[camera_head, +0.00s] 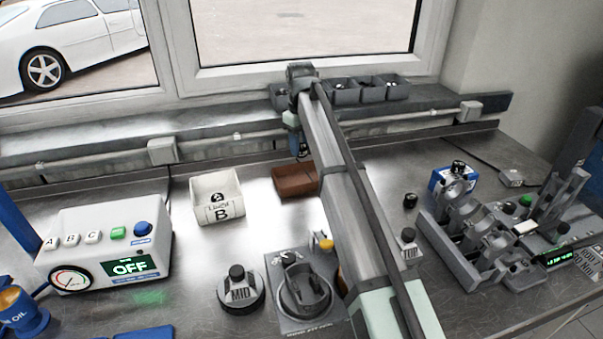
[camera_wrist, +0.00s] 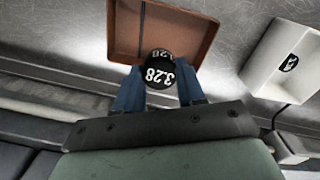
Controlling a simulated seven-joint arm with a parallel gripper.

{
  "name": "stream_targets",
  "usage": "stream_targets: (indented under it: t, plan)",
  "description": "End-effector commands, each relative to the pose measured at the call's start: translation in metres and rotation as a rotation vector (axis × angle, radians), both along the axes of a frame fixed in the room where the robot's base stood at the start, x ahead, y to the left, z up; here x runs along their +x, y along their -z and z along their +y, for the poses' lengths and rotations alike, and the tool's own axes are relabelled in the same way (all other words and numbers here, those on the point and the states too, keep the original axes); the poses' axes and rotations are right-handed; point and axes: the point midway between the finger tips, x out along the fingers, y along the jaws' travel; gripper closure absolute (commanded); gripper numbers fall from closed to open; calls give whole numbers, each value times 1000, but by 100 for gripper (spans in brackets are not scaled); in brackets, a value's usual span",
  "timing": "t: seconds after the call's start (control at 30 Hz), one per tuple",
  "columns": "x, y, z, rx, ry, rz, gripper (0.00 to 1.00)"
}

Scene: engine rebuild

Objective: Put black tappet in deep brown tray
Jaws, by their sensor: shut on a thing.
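The black tappet (camera_wrist: 158,72), marked 3.28 in white, is between the two blue fingers of my gripper (camera_wrist: 160,86), which is shut on it. In the wrist view the tappet overlaps the near edge of the deep brown tray (camera_wrist: 204,40). How high it is above the tray is hard to tell. In the head view the brown tray (camera_head: 296,188) stands on the bench just beyond my arm, which hides its right part. My gripper (camera_head: 300,150) shows partly above and behind the tray, and the tappet is not clearly visible there.
A white bin marked B (camera_head: 228,212) stands left of the tray and holds a dark part. A small black cylinder (camera_head: 410,200) stands right of my arm. Grey bins (camera_head: 346,93) line the back ledge. A control box (camera_head: 110,245) reads OFF. Bench between bin and tray is clear.

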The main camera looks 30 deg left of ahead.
Motion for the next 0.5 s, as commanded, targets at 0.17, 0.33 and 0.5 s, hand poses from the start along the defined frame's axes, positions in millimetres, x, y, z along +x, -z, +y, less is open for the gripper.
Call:
stream_targets:
  t: [0.17,0.33,0.5]
  plan:
    - [0,15,-1,-1,18,1,92]
    - [-1,42,-1,-1,17,1,92]
    - [0,61,-1,0,16,0,92]
